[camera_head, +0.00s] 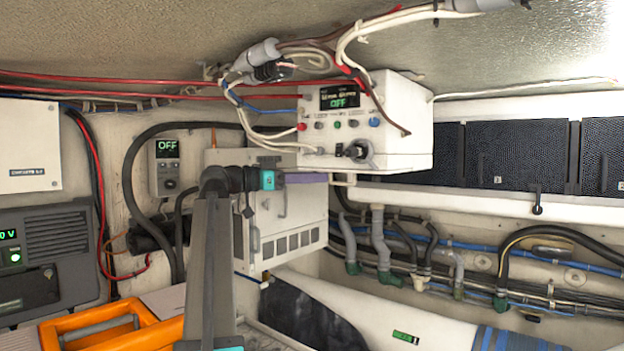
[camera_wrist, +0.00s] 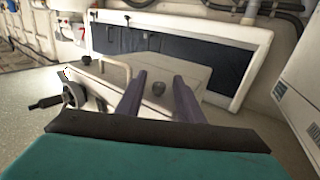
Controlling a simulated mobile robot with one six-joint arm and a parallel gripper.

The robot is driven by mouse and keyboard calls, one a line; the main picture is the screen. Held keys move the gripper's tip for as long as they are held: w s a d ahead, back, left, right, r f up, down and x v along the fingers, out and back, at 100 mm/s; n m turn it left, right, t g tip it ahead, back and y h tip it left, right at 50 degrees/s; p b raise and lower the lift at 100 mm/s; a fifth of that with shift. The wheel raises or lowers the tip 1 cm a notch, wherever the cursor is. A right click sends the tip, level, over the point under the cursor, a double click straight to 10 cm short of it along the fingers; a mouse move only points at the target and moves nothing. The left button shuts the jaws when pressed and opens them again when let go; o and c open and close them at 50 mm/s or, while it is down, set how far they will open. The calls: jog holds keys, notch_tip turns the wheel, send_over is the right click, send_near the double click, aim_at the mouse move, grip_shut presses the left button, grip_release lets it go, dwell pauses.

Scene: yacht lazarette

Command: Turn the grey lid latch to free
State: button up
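My gripper (camera_head: 326,178) reaches right below the white control box in the head view, its purple fingers seen edge-on. In the wrist view my gripper (camera_wrist: 160,79) has two purple fingers standing apart, with nothing held. A grey round fitting with a dark lever (camera_wrist: 72,95) lies left of the fingers. A small dark latch (camera_head: 538,209) hangs under the panel frame at right.
The white control box (camera_head: 405,125) reads OFF and carries several knobs. Loose cables (camera_head: 295,60) hang above it. A white vented cabinet (camera_head: 290,240) stands below. Dark panels (camera_head: 520,155) and pipes (camera_head: 380,240) line the right wall. A white bracket (camera_wrist: 128,72) sits close to the fingers.

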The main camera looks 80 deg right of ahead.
jog(key=b+v, duration=0.3)
jog(key=v, duration=1)
jog(key=shift+w+a+b, duration=0.2)
jog(key=shift+b, duration=0.1)
